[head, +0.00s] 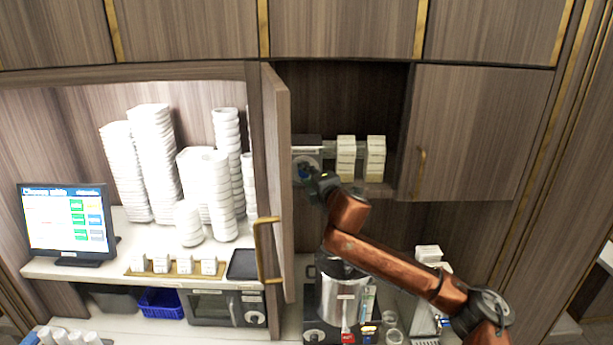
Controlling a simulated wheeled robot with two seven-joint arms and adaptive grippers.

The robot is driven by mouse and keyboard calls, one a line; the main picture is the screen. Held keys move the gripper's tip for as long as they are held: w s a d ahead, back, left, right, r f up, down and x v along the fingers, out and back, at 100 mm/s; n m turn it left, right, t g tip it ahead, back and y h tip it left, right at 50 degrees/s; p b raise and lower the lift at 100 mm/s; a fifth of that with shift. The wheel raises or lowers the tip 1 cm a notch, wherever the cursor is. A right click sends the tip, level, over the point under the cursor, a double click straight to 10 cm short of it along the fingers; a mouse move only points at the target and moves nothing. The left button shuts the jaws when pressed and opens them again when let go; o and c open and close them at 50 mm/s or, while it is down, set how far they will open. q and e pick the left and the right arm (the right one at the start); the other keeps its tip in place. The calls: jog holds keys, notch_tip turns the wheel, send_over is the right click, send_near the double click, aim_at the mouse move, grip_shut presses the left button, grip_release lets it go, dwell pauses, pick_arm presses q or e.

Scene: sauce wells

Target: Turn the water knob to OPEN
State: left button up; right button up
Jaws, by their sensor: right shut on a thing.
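The water knob (303,170) is a small dark and blue knob on a grey panel (307,152) inside the open upper cabinet. My right gripper (311,179) reaches into the cabinet from the right and is shut on the knob. The gripper's dark body hides part of the knob, and the knob's exact angle and markings are too small to read. My left gripper is out of view.
An open cabinet door (278,180) with a brass handle stands just left of my gripper. White boxes (346,158) stand right of the panel. A steel pot (340,297) sits below my arm. Stacked white bowls (155,160) and a monitor (67,220) are at left.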

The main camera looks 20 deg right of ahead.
jog(key=shift+f, duration=0.1)
dwell(0.3)
jog(key=o, duration=1.2)
jog(key=shift+c, duration=0.2)
jog(key=s+d+r, duration=0.1)
jog(key=s, duration=1.1)
jog(key=shift+r, duration=0.3)
jog(key=shift+w+d, duration=0.1)
